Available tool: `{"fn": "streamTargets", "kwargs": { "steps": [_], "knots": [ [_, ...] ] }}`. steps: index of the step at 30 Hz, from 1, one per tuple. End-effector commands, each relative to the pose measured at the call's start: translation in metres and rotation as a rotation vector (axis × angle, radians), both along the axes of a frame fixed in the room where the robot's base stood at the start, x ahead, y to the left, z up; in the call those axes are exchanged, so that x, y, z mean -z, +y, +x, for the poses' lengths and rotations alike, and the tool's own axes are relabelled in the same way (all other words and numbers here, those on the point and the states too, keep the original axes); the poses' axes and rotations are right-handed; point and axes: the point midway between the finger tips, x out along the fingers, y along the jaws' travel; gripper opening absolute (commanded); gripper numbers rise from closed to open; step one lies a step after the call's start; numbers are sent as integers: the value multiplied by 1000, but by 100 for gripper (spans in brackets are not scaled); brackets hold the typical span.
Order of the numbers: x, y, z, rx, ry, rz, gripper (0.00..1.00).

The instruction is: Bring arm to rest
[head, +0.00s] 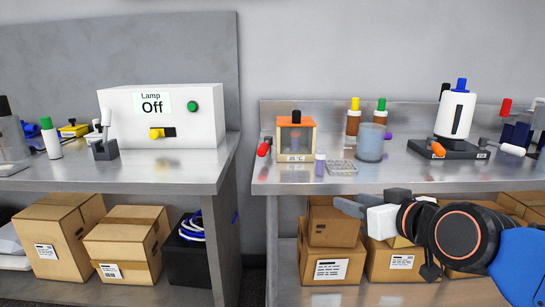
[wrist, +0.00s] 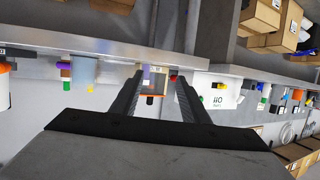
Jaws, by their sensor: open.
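My arm reaches in from the lower right of the head view, in front of the right bench (head: 330,185). My gripper (head: 368,199) is at its left end, just below the bench's front edge and in front of the cartons on the lower shelf. In the wrist view my gripper (wrist: 160,84) shows two dark fingers spread apart with nothing held. Behind the gap, an orange-framed box (wrist: 152,94) is seen upside down, apart from the fingers. In the head view this box (head: 296,137) stands on the right bench.
The right bench holds a blue beaker (head: 370,143), a well plate (head: 342,167) and a white device (head: 456,115). The left bench holds a white lamp box (head: 182,95) reading "Off". Cartons (head: 332,255) and a black bin (head: 188,262) with tubing sit below. A gap separates the benches.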

Motion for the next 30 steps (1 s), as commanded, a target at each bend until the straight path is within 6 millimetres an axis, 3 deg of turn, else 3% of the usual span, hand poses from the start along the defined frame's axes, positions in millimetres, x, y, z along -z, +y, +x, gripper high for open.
{"fn": "streamTargets", "kwargs": {
  "steps": [5, 9, 13, 20, 30],
  "knots": [
    [67, -27, -29, 39, 249, -52, 41],
    [122, -58, -66, 112, 480, -95, 41],
    [156, -85, -102, 195, 659, -123, 41],
    [181, -109, -139, 283, 816, -149, 41],
    [182, -110, -142, 289, 827, -150, 41]
  ]
}}
